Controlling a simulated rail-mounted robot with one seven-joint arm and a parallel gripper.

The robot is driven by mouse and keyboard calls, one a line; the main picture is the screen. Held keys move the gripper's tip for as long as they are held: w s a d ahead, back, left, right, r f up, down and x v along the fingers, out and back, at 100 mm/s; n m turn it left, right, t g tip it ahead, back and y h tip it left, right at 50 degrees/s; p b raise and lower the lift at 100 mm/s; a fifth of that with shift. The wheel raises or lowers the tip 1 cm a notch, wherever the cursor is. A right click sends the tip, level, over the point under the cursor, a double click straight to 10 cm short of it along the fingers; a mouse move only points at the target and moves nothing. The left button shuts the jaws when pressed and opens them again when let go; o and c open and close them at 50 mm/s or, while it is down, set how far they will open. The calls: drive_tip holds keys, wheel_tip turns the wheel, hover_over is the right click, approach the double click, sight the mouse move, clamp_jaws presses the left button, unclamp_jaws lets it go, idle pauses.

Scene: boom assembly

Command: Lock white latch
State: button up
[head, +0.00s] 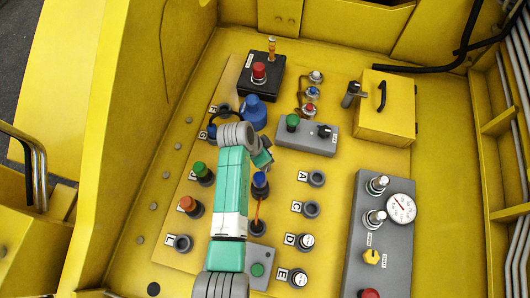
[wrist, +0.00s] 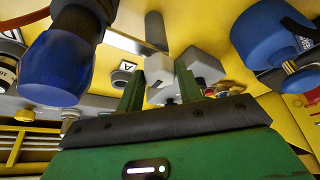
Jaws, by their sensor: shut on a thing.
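The white latch (wrist: 158,69) appears in the wrist view as a pale block between the two green fingers of my gripper (wrist: 160,82). Other pale blocks sit just beside and below it, and I cannot tell which belong to the latch. My gripper is shut on the pale block, with one finger on each side. In the head view my gripper (head: 262,157) is low over the yellow panel, near its middle. The arm and hand hide the latch there, so its angle cannot be told.
A blue cap (head: 253,112) stands close above my gripper, and a blue-topped knob (head: 260,182) close below. A grey box (head: 306,138) with green and black knobs lies to the right. Green (head: 202,172) and orange (head: 189,206) knobs stand to the left.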

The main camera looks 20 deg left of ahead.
idle(0.3)
drive_tip(key=o, duration=1)
drive_tip(key=shift+r, duration=0.1)
drive_tip(key=v, duration=0.7)
drive_tip(key=shift+r, duration=0.3)
drive_tip(key=shift+s+a, duration=0.1)
